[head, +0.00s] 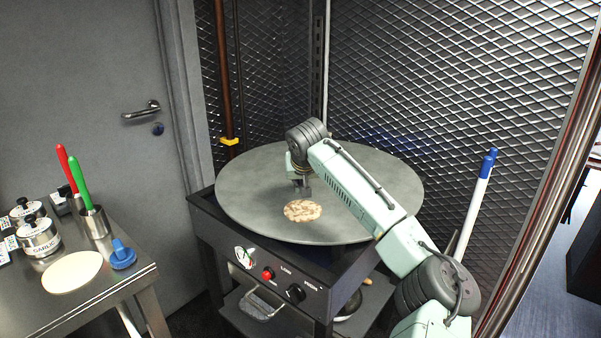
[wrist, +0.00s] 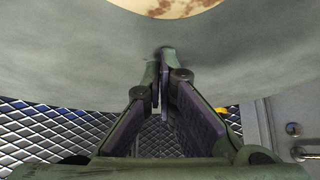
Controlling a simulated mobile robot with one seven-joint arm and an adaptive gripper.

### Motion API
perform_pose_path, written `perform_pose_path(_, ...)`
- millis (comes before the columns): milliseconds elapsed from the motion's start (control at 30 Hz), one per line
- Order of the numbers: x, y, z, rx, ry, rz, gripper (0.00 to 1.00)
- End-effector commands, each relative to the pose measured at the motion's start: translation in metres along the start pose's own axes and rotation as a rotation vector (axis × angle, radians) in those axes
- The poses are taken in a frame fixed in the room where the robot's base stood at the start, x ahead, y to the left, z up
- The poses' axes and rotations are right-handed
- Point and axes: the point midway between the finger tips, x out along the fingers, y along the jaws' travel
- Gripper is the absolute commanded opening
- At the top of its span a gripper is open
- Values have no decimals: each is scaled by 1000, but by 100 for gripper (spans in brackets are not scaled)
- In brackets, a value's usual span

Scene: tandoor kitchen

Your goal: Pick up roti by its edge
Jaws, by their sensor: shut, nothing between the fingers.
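A browned, speckled roti (head: 302,211) lies flat on the round grey griddle (head: 375,190) in the head view. Its edge also shows at the top of the wrist view (wrist: 180,8). My gripper (head: 303,189) is just behind the roti, low over the griddle. In the wrist view the fingertips (wrist: 161,55) are together, with nothing between them. A strip of bare griddle shows between the fingertips and the roti, so they look apart. Whether the tips touch the griddle I cannot tell.
A steel side table (head: 100,295) at the left holds a pale dough round (head: 72,272), spice canisters (head: 38,236), a pot of red- and green-handled tools (head: 94,222) and a blue stamp (head: 122,255). Mesh walls (head: 450,80) stand behind the griddle.

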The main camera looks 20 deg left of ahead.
Motion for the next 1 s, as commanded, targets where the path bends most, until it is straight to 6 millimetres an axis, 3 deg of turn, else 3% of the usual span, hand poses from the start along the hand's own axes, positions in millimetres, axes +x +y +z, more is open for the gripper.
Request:
perform_pose_path(300, -15, 0, 18, -1, -1, 0, 0)
perform_pose_path(733, -16, -1, 23, -1, -2, -2, 0)
perform_pose_path(1000, -42, -2, 60, 1, -1, -7, 0)
